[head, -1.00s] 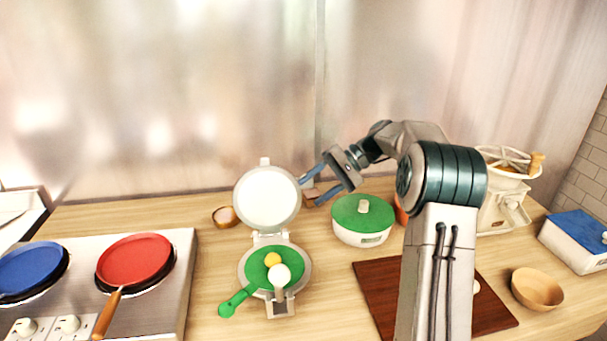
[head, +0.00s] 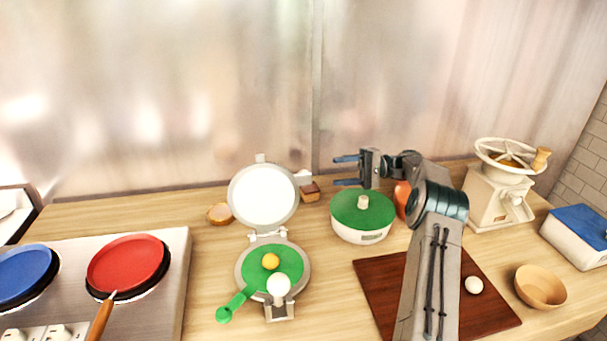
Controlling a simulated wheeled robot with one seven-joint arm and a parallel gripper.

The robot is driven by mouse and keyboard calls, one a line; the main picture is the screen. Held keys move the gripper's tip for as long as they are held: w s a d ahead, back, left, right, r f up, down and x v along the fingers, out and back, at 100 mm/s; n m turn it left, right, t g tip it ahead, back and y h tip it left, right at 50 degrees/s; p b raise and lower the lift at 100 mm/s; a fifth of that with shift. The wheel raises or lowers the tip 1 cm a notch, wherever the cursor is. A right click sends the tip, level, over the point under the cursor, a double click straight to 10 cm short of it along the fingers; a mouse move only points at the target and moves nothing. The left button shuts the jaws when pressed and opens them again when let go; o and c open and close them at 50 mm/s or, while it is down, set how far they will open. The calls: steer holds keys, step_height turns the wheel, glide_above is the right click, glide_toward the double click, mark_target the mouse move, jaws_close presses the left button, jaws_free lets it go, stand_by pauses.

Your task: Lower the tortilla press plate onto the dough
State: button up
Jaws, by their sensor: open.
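The tortilla press stands open on the counter, its round white upper plate (head: 264,196) raised upright behind the base (head: 242,257). A green round sheet with a handle (head: 256,281) lies on the base. A yellow-orange ball (head: 270,261) sits on it near the middle. A white ball-shaped knob (head: 279,285) shows at the base's front and covers part of the green sheet. My gripper (head: 346,171) is open and empty, behind the green-lidded pot and to the right of the raised plate, apart from it. Its fingers point left.
A pot with a green lid (head: 362,210) stands right of the press. A red-brown board (head: 385,290) holds a white ball (head: 474,285). A wooden bowl (head: 540,287), a cream grinder (head: 497,200) and a blue-lidded box (head: 578,236) are at right. Red (head: 128,262) and blue pans (head: 25,268) sit on the stove at left.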

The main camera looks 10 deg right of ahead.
mark_target(303, 176)
steer(key=a+p, duration=0.3)
steer(key=a, duration=0.8)
steer(key=shift+a, duration=0.2)
jaws_close()
steer(key=shift+s+b, duration=0.1)
steer(key=shift+b, duration=0.3)
